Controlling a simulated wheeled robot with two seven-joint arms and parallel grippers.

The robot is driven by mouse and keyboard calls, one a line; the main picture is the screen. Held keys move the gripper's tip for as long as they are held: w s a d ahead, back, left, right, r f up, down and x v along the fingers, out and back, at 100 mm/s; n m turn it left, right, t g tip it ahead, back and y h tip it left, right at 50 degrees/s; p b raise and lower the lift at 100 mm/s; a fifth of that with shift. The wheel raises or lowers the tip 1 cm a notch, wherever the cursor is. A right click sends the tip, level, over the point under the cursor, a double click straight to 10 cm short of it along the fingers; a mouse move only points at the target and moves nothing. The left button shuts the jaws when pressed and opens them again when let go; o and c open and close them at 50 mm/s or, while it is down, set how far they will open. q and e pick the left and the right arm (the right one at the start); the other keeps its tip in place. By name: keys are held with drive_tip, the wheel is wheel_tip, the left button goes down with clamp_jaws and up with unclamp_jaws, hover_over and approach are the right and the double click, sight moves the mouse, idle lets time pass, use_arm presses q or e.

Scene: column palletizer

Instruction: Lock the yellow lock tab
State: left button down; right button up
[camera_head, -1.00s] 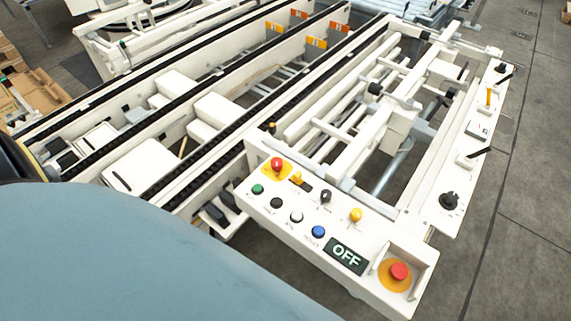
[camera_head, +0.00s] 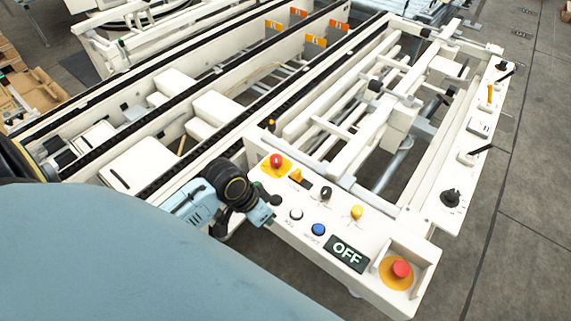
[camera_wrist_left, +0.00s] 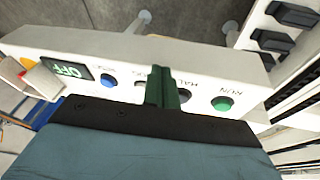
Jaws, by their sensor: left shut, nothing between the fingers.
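A small yellow tab (camera_head: 296,174) sits beside a dark slot on the white control panel (camera_head: 330,275), just right of a red button on a yellow plate. Another upright yellow piece (camera_head: 489,93) stands on the far right rail. I cannot tell for certain which is the lock tab. My left gripper (camera_head: 262,215) is at the panel's left edge, below and left of the tab and apart from it. In the left wrist view its dark green fingers (camera_wrist_left: 165,88) are together and empty, over the row of buttons. Neither yellow piece can be made out there. My right gripper is not in view.
The panel also carries a red button (camera_head: 277,160), a black knob (camera_head: 325,192), a yellow knob (camera_head: 357,212), a blue button (camera_head: 318,229), an OFF display (camera_head: 346,254) and a large red stop button (camera_head: 401,269). The green button (camera_wrist_left: 222,103) shows in the wrist view.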

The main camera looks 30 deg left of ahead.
sight(297, 174)
use_arm(q)
drive_tip(key=shift+h, duration=0.9)
drive_tip(key=w+a+r, duration=0.1)
drive_tip(key=w, duration=0.1)
drive_tip(key=w+a+r, duration=0.1)
drive_tip(key=w+a, duration=0.1)
drive_tip(key=w+a+r, duration=0.1)
drive_tip(key=w+a, duration=0.1)
drive_tip(key=w, duration=0.1)
drive_tip(key=w+a+r+n+t+h, duration=0.1)
drive_tip(key=w+a+r, duration=0.3)
drive_tip(key=w+r, duration=0.1)
drive_tip(key=shift+w+a+r+h, duration=0.25)
drive_tip(key=shift+a+r+h, duration=0.05)
drive_tip(key=shift+a+r, duration=0.1)
drive_tip(key=shift+d, duration=0.1)
drive_tip(key=b+x, duration=0.1)
drive_tip(key=x, duration=0.9)
drive_tip(key=shift+w+b, duration=0.1)
drive_tip(key=shift+b, duration=0.25)
